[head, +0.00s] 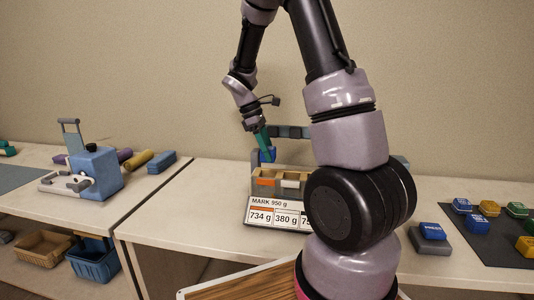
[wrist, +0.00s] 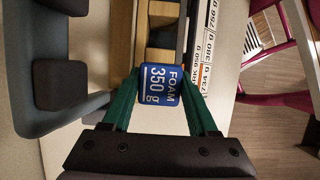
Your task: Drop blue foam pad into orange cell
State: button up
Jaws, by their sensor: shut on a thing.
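My gripper (head: 264,143) has green fingers and is shut on the blue foam pad (head: 267,156). In the wrist view the pad (wrist: 162,84) reads "FOAM 350 g" and sits between the two fingertips (wrist: 161,72). A wooden tray with cells (head: 284,174) is just below and right of the pad in the head view. The orange cell (head: 265,182) is at its left end, marked by an orange front label. The pad appears above or just behind this end. Its exact height over the cell cannot be told. In the wrist view the pad hides part of the tray (wrist: 122,35).
A sign (head: 275,214) with gram values stands in front of the tray. A grey-blue frame (wrist: 50,85) is beside the gripper in the wrist view. A blue press-like device (head: 95,172) stands on the left table. A blue-topped button (head: 431,233) and several coloured blocks are at right.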

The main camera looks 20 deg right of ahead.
jog(key=shift+f, duration=2.6)
jog(key=o, duration=1.4)
jog(key=shift+o, duration=0.2)
jog(key=shift+r, duration=0.15)
jog(key=v, duration=1)
jog(key=shift+r, duration=0.25)
jog(key=shift+a+r, duration=0.1)
jog(key=shift+a, duration=0.05)
